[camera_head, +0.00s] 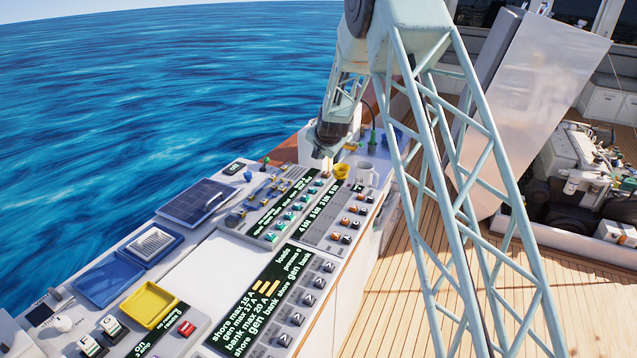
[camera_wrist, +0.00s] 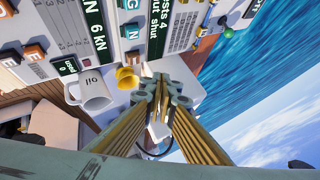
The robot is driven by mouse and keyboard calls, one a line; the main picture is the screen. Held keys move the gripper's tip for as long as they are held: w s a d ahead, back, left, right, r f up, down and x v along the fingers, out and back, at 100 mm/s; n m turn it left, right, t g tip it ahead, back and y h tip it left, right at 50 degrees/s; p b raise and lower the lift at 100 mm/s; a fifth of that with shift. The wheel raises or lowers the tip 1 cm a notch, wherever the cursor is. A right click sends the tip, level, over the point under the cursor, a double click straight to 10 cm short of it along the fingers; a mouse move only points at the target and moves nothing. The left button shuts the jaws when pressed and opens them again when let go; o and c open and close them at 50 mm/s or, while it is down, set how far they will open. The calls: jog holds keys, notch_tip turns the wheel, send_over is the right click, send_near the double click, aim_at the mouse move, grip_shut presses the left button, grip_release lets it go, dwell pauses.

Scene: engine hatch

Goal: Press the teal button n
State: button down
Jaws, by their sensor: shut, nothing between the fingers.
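A row of teal buttons (camera_head: 288,216) runs along the dark panel in the head view; their letters are too small to read surely. In the head view, my gripper (camera_head: 326,163) hangs over the console near the far end of the teal row. I cannot tell its height above the panel.
A yellow cup (camera_head: 341,171) and a white mug (camera_head: 366,175) stand close beside my gripper. Orange buttons (camera_head: 352,209) line the neighbouring panel. Blue trays (camera_head: 108,280) and a yellow tray (camera_head: 149,304) lie at the console's near end. A bare white surface (camera_head: 208,270) lies between.

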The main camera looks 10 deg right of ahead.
jog(key=shift+f, duration=0.1)
jog(key=b, duration=0.2)
send_over(320, 182)
jog(key=shift+w+f, duration=0.2)
jog(key=shift+f, duration=2.9)
jog(key=shift+f+b, duration=0.95)
jog(key=shift+f, duration=0.2)
jog(key=shift+f+b, duration=1.3)
jog(key=shift+b, duration=0.05)
jog(key=shift+r, duration=0.15)
dwell(0.6)
jog(key=shift+r+p, duration=0.3)
jog(key=shift+r, duration=0.8)
jog(key=shift+r, duration=0.15)
